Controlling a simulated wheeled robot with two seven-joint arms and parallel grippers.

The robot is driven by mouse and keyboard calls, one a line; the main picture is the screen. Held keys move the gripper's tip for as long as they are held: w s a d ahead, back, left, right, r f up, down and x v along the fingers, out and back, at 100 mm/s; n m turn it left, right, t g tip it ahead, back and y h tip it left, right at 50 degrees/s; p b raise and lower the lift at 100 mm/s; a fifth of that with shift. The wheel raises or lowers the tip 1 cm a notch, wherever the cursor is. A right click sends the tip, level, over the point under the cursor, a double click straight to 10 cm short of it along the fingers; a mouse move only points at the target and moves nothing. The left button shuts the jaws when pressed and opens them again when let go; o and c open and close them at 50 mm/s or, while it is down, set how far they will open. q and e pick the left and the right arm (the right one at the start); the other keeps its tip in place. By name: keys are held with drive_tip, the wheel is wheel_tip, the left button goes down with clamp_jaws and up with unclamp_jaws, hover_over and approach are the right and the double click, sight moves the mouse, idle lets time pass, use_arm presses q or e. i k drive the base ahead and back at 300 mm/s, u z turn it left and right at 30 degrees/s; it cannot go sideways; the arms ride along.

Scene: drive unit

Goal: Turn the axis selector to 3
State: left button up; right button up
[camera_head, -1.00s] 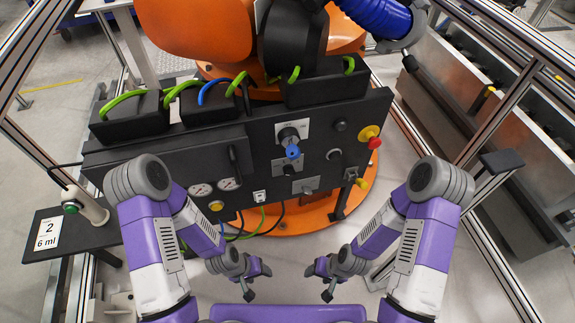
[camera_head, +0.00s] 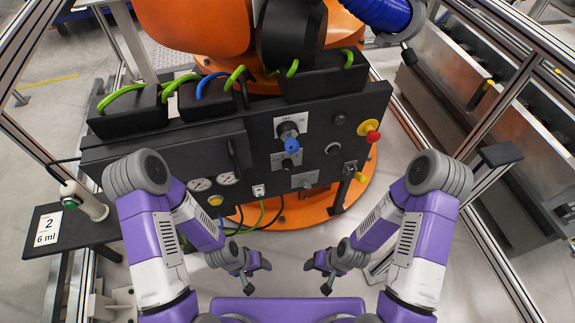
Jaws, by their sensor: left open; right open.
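The black control panel (camera_head: 255,160) of the drive unit stands in front of me. On it are a knob with a blue part (camera_head: 291,145) on a light plate, a black knob (camera_head: 287,163) on a plate just below, and another small switch on a plate (camera_head: 304,180) lower down. Which of these is the axis selector I cannot tell; their markings are too small to read. My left gripper (camera_head: 258,278) and my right gripper (camera_head: 318,278) are both open and empty, in front of and below the panel, touching nothing.
A red emergency button (camera_head: 373,136) on a yellow base and a yellow knob (camera_head: 361,177) sit at the panel's right. Gauges (camera_head: 200,184) are at lower left. A small shelf (camera_head: 75,232) with a "2, 6 ml" label stands left. Metal frame posts flank both sides.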

sight(286, 164)
drive_tip(key=u, duration=0.4)
drive_tip(key=k, duration=0.45)
drive_tip(key=u, duration=0.8)
drive_tip(key=i, duration=1.1)
drive_tip(key=z, duration=0.85)
